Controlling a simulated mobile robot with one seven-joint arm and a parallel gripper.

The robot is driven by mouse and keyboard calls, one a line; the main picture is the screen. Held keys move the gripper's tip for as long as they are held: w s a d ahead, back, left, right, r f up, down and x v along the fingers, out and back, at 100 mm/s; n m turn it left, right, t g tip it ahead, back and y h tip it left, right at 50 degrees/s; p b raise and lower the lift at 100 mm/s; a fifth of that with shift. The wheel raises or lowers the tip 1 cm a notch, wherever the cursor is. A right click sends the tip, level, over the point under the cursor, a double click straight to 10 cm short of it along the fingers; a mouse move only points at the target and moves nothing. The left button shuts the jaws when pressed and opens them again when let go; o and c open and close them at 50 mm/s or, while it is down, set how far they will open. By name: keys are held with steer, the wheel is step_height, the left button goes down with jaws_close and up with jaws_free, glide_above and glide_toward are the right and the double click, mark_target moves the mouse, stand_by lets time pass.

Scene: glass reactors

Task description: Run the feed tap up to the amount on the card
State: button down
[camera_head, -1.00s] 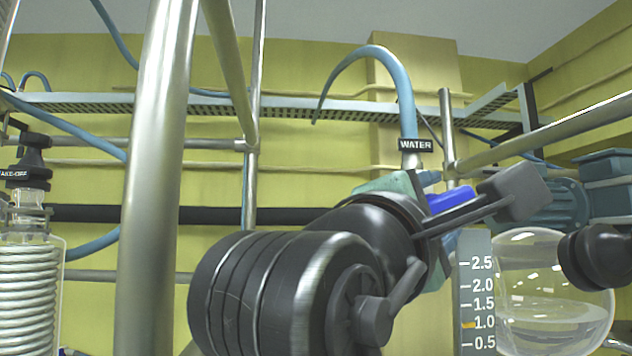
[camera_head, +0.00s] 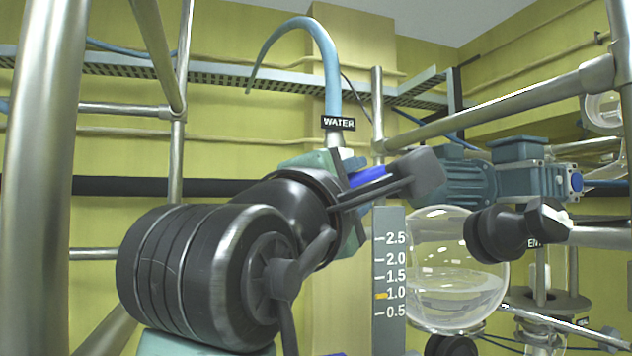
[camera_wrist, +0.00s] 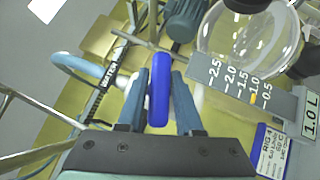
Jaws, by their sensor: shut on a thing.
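The blue tap handle (camera_wrist: 158,95) stands upright between the two fingers of my gripper (camera_wrist: 159,78) in the wrist view. My gripper is shut on it. In the head view only a bit of the blue handle (camera_head: 367,177) shows behind my dark wrist, below the WATER label (camera_head: 338,123). The round glass vessel (camera_head: 455,245) holds clear liquid beside a grey scale (camera_head: 388,325) with an orange mark at 1.0. The liquid surface looks between about 1.0 and 1.5, seen at an angle. The card (camera_wrist: 311,113) reads 1.0 L.
A blue hose (camera_head: 331,75) arches down to the WATER label. A blue motor (camera_head: 520,178) sits behind the vessel, and a black clamp (camera_head: 500,234) is in front of it. Steel frame poles (camera_head: 45,200) stand on the left. A blue-and-white label (camera_wrist: 272,150) lies beside the scale.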

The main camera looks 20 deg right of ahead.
steer(key=shift+r+m+g, duration=0.1)
steer(key=shift+m+g, duration=0.6)
steer(key=shift+f+m+g+y, duration=0.2)
steer(key=shift+m+g+y, duration=0.45)
steer(key=shift+m, duration=0.25)
steer(key=c, duration=0.7)
jaws_free()
steer(key=b+v, duration=0.7)
steer(key=v, duration=0.6)
